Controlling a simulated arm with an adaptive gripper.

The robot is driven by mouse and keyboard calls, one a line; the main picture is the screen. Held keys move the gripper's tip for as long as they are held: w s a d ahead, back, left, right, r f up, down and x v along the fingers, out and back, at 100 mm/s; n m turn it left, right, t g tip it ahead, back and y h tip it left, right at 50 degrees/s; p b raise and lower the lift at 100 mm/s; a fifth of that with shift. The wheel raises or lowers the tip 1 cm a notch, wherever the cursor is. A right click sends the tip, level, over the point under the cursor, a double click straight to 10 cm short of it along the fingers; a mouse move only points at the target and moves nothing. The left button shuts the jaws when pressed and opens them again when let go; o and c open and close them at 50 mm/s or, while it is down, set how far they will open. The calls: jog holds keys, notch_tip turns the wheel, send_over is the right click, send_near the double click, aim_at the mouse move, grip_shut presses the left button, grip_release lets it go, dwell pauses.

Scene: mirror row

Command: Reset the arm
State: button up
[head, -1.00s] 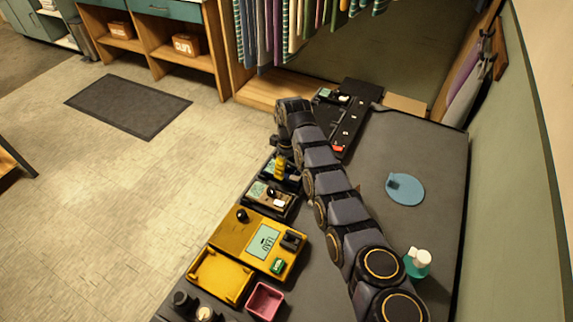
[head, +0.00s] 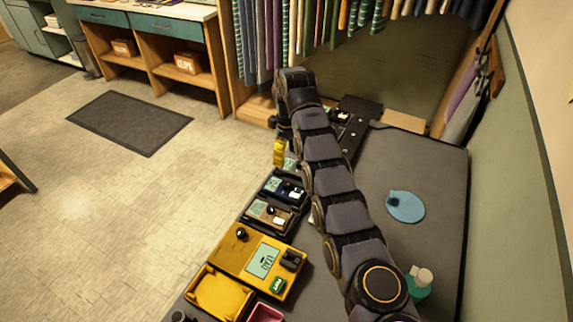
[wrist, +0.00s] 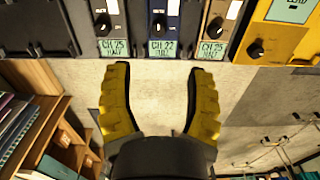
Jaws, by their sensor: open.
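My arm reaches out over the grey table (head: 430,165) and bends down at its far end. My gripper (wrist: 160,75) has yellow fingers spread wide apart with nothing between them in the wrist view. In the head view its yellow finger (head: 279,152) shows beyond the table's left edge, above the row of devices. Part of the gripper is hidden by my arm there.
A dark blue device (head: 284,188), a brown-faced one (head: 268,213) and a yellow device with a screen (head: 250,258) line the left edge. A yellow tray (head: 220,292), pink box (head: 266,313), blue disc (head: 406,206) and teal bottle (head: 419,283) are nearby. Clothes (head: 300,40) hang behind.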

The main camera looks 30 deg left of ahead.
jog(key=shift+r, duration=0.2)
dwell(0.3)
jog(key=w+d+r+m, duration=0.1)
jog(key=d+r+m, duration=0.3)
jog(key=d+r, duration=0.7)
jog(key=s+d+r+m+h, duration=0.1)
jog(key=s+d+r+m, duration=0.25)
jog(key=d, duration=0.35)
jog(key=s+d+r+m, duration=0.2)
jog(key=s+d+r, duration=0.1)
jog(key=s+d, duration=0.3)
jog(key=s+d+f+m+g, duration=0.1)
jog(key=s+d+m, duration=0.3)
jog(key=s, duration=1)
jog(key=s+d+f+m+y, duration=0.1)
jog(key=s+d+m, duration=0.2)
jog(key=s+d, duration=0.5)
jog(key=s, duration=0.5)
jog(key=shift+s+f+m+g, duration=0.35)
jog(key=shift+g, duration=0.05)
